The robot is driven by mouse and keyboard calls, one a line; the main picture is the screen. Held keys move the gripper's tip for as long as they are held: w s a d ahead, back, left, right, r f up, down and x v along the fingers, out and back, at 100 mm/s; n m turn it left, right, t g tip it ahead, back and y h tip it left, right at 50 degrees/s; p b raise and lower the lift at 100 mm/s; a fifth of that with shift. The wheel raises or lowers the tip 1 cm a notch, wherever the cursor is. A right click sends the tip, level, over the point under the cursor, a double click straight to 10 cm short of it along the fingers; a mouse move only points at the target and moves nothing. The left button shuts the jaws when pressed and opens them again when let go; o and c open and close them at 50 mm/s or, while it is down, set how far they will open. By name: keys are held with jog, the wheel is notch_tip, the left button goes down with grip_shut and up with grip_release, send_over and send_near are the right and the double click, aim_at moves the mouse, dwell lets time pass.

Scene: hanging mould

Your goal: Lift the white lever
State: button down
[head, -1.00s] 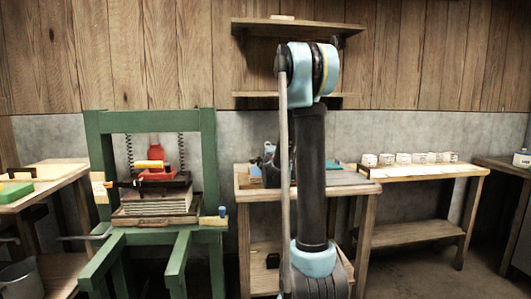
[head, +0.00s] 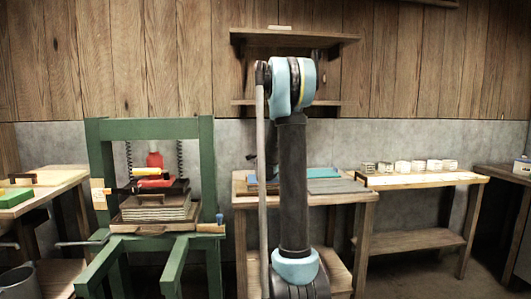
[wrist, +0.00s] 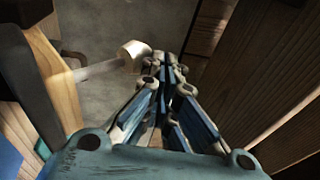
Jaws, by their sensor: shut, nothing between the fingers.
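In the wrist view, a white lever with a round pale knob (wrist: 130,54) sticks out from a light wooden post (wrist: 55,85) at the left. Its shaft looks thin and blurred. My gripper (wrist: 167,62) is shut and empty, with its fingertips just right of the knob. I cannot tell whether they touch it. I cannot make out the lever or my gripper in the head view, where my own arm stands in front of the middle table.
A green press frame (head: 207,165) with a stack of boards (head: 155,208) stands at the left. The middle table (head: 345,196) is partly behind my arm. A bench (head: 430,179) with several white blocks is at the right. Wooden planks (wrist: 285,80) lie right of my gripper.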

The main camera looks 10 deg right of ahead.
jog(key=shift+f+x, duration=0.2)
jog(key=shift+x, duration=1.35)
jog(key=shift+w+a, duration=0.1)
jog(key=shift+a, duration=0.05)
jog(key=shift+r, duration=0.1)
